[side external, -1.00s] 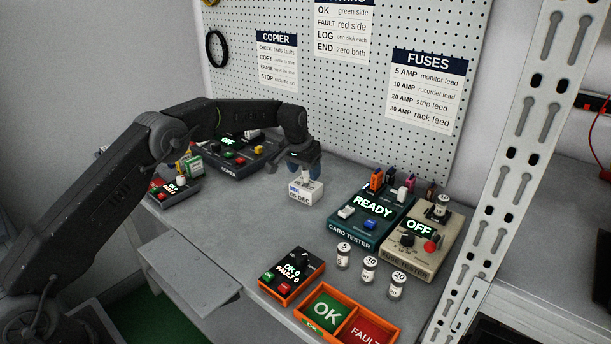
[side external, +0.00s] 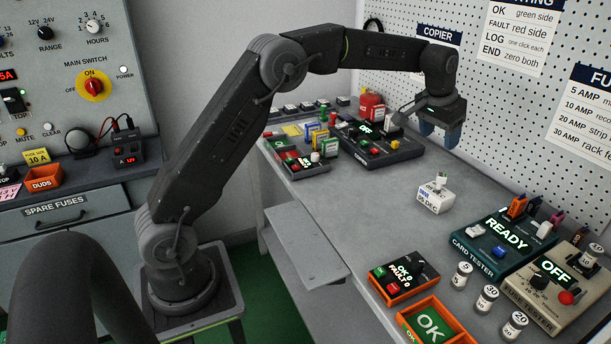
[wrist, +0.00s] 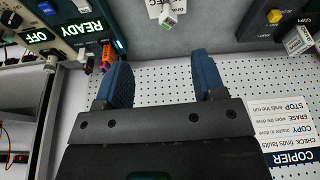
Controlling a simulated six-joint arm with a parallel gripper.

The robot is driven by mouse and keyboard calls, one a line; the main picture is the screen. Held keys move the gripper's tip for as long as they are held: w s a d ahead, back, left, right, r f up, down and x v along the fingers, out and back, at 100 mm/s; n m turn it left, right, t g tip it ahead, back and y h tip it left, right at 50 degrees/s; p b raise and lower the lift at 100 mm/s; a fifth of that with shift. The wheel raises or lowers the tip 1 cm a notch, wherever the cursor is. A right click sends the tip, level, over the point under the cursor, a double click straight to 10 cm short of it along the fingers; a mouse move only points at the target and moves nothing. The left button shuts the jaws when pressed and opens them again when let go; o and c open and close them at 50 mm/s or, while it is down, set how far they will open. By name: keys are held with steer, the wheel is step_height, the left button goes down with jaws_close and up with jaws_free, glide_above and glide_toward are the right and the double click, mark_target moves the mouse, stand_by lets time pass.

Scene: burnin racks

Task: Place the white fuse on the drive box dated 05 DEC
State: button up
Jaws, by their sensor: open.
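The white drive box (side external: 433,201) dated 05 DEC sits on the grey bench, left of the card tester. A small white piece with a little green on it, apparently the white fuse (side external: 440,181), stands upright on the box top. My gripper (side external: 439,135) is open and empty, with its blue fingers above and behind the box, clear of the white piece. In the wrist view, my gripper's fingers (wrist: 161,70) are apart with nothing between them. The box (wrist: 155,9) is cut by the top edge there, and the white piece (wrist: 168,20) shows beside it.
The card tester (side external: 497,248) reads READY and holds several coloured pieces. The fuse tester (side external: 549,292) reads OFF. Several numbered jars (side external: 487,298) stand in front. The copier (side external: 381,149) is at the back left. A pegboard (side external: 510,110) rises behind the bench.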

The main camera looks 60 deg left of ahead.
steer(key=s+d+r, duration=0.1)
steer(key=s+r, duration=0.2)
steer(key=s, duration=0.4)
steer(key=s+d+r+t, duration=0.1)
steer(key=s+d+r, duration=0.15)
steer(key=s, duration=0.35)
steer(key=s+d+r, duration=0.1)
steer(key=s+r, duration=0.2)
steer(key=s, duration=0.4)
steer(key=s+d+f, duration=0.1)
steer(key=s+f, duration=0.2)
steer(key=s, duration=0.6)
steer(key=s+f+m+t, duration=0.1)
steer(key=s+f, duration=0.2)
steer(key=s, duration=0.6)
steer(key=shift+s+d+f, duration=0.15)
steer(key=shift+s+d, duration=0.1)
steer(key=shift+d, duration=0.15)
